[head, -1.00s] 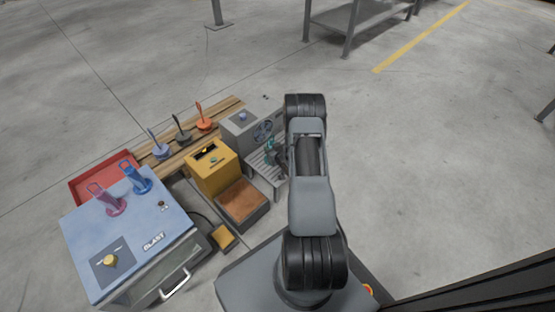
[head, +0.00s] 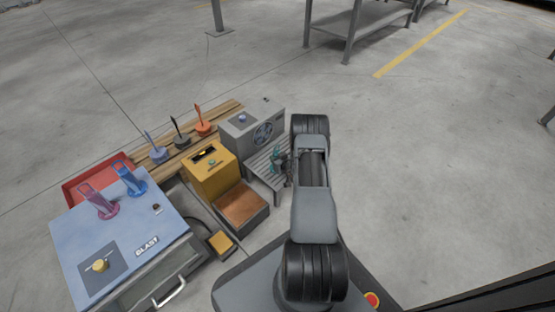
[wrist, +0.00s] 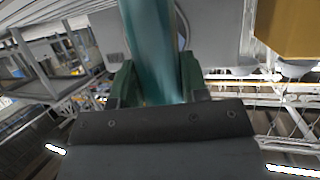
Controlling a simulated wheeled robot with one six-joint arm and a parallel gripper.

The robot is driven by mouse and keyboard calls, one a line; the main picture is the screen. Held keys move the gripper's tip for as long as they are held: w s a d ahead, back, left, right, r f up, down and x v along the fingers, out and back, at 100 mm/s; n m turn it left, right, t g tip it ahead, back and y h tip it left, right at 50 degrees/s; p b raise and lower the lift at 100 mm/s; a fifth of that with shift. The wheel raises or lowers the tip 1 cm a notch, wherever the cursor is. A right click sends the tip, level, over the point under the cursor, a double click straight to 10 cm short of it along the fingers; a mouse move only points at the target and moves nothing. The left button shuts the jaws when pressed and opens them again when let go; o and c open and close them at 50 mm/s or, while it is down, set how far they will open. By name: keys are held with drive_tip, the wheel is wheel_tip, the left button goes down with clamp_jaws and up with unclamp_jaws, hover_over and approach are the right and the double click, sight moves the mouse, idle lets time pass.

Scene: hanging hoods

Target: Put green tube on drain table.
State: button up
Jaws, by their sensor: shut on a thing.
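The green tube (head: 276,155) is teal and sits over the grey slatted drain table (head: 262,170), in front of the grey fan box. My gripper (head: 289,168) is beside it, partly hidden by my arm. In the wrist view the tube (wrist: 150,50) stands between the two dark green fingers of my gripper (wrist: 153,82), which are shut on it. I cannot tell whether the tube's base touches the slats.
A grey fan box (head: 255,125) with a blue knob stands behind the drain table. A yellow box (head: 209,172) and a brown-topped pad (head: 243,205) are to its left.

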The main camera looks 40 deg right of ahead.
drive_tip(key=o, duration=1.1)
drive_tip(key=shift+f, duration=0.1)
drive_tip(key=shift+c, duration=0.2)
